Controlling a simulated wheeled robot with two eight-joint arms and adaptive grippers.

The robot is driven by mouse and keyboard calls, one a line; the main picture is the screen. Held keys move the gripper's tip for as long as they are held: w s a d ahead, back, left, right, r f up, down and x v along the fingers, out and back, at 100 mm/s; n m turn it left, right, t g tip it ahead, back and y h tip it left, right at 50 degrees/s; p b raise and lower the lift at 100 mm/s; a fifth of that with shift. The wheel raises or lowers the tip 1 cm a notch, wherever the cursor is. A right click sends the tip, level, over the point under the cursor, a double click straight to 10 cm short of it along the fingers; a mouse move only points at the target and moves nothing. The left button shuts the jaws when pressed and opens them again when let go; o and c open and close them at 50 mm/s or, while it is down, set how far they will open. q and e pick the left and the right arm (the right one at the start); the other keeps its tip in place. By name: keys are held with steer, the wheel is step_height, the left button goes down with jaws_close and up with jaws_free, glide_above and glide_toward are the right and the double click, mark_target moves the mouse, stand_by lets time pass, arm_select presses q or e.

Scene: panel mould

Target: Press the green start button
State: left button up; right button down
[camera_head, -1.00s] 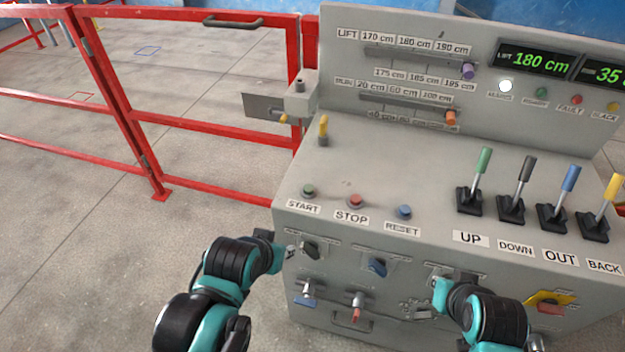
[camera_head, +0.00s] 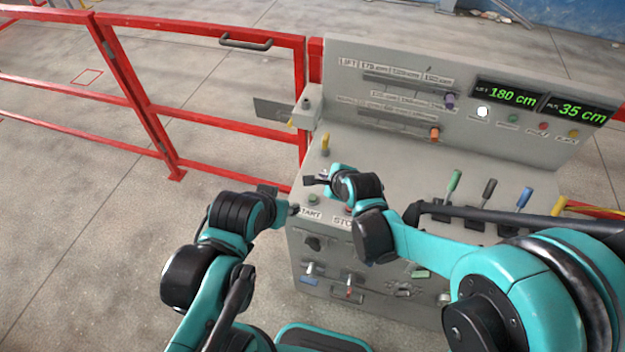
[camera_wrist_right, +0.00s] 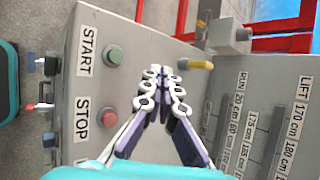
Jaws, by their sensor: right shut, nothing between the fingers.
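The green start button (camera_wrist_right: 113,55) shows in the right wrist view beside the START label (camera_wrist_right: 85,51), on the grey panel. My right gripper (camera_head: 311,180) is over the left part of the panel. In the right wrist view its fingers (camera_wrist_right: 160,71) are shut and empty, to the right of the green button and apart from it in the picture. My left gripper (camera_head: 281,200) is at the panel's left front edge; its fingers are too small to read.
The red stop button (camera_wrist_right: 109,119) is beside the green one. A yellow-tipped toggle (camera_head: 325,143) stands behind, and levers (camera_head: 453,186) stand to the right. A red fence (camera_head: 220,122) is left of the panel.

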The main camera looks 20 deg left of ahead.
arm_select(q)
steer(key=shift+r+p, duration=0.4)
steer(key=shift+r, duration=0.55)
arm_select(e)
steer(key=a+m, duration=0.1)
steer(key=a, duration=0.2)
steer(key=shift+m+y, duration=0.3)
steer(key=shift+f, duration=0.1)
steer(key=b, duration=0.6)
glide_above(314, 199)
step_height(314, 199, down, 7)
steer(key=shift+f, duration=0.2)
arm_select(q)
step_height(314, 199, down, 7)
steer(key=b, duration=0.1)
arm_select(e)
steer(key=shift+f, duration=0.65)
arm_select(q)
steer(key=shift+f, duration=0.1)
steer(key=shift+f+b, duration=0.45)
steer(key=shift+b, duration=0.1)
arm_select(e)
steer(key=shift+f, duration=0.4)
